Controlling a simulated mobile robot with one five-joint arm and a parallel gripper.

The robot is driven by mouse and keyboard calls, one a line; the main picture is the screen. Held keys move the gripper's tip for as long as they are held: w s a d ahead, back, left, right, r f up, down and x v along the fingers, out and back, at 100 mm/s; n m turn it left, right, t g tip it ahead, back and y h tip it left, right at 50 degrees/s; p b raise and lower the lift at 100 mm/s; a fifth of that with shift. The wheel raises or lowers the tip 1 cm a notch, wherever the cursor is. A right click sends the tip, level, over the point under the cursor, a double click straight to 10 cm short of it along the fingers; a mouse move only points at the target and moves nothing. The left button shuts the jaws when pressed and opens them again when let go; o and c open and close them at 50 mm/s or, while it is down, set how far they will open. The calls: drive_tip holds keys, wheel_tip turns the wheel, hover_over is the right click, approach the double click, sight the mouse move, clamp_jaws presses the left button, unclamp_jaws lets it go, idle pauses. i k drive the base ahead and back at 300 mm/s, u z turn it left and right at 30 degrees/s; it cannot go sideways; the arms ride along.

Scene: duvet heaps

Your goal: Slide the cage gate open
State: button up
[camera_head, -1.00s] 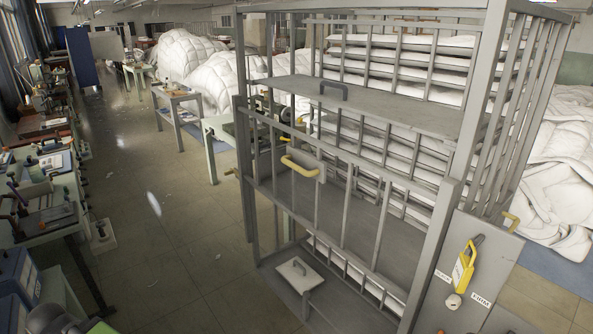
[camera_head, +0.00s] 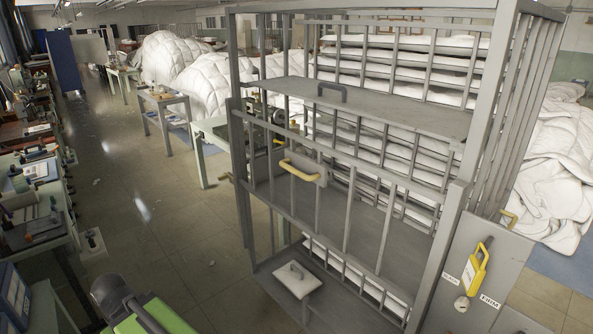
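A grey metal cage (camera_head: 479,110) fills the middle and right of the view. Its front has a barred gate (camera_head: 347,215) with a yellow handle (camera_head: 299,170) on a small grey plate near the gate's top rail. The gate's bars cover the lower part of the front. The space above the top rail is open and shows a grey shelf (camera_head: 400,110) with a grey handle. Nothing touches the yellow handle. My gripper's fingers do not show. A dark rounded part with a green surface at the bottom left may be mine; I cannot tell.
White duvet heaps (camera_head: 560,170) lie behind and to the right. Cluttered benches (camera_head: 50,245) line the left. The floor aisle (camera_head: 150,215) left of the cage is clear.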

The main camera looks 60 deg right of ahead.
sight(306, 169)
drive_tip(key=i, duration=0.9)
drive_tip(key=u, duration=0.05)
